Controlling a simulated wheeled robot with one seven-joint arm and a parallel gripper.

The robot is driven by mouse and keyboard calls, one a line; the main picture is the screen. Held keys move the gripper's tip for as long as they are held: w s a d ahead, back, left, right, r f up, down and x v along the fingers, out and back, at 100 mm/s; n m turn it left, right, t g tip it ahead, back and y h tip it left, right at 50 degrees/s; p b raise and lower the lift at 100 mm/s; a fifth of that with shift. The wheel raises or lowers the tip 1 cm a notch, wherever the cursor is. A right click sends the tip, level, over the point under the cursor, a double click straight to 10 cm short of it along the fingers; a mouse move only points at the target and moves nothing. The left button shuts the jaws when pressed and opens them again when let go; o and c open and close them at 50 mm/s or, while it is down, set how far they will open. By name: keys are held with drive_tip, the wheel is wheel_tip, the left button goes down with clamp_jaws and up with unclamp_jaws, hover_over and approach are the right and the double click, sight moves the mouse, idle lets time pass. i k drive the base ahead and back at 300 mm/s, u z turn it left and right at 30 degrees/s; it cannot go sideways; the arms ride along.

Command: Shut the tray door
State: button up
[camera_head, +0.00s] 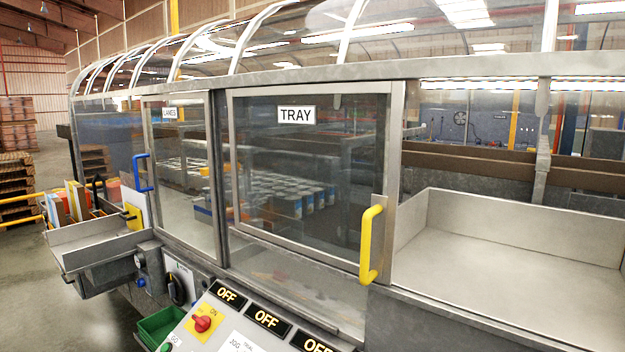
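The tray door (300,190) is a clear framed panel with a white "TRAY" label (296,115). It stands in the middle of the machine's front. Its yellow upright handle (371,245) is on the door's right edge. Right of that edge, the bay with the grey metal tray (500,255) looks uncovered, so the door appears slid to the left, open. The far right end of the bay is cut off by the picture edge. My gripper is not in view.
Left of it is the lanes door (180,180) with a blue handle (143,173). A sloped control panel (245,325) with several "OFF" signs and a red knob (203,323) juts out below the door. A metal bin (100,240) sticks out at left. Open floor lies far left.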

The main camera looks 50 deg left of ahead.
sight(379, 221)
drive_tip(key=u, duration=1.8)
drive_tip(key=k, duration=0.3)
drive_tip(key=u, duration=1.15)
drive_tip(key=i, duration=1.4)
drive_tip(key=z, duration=0.75)
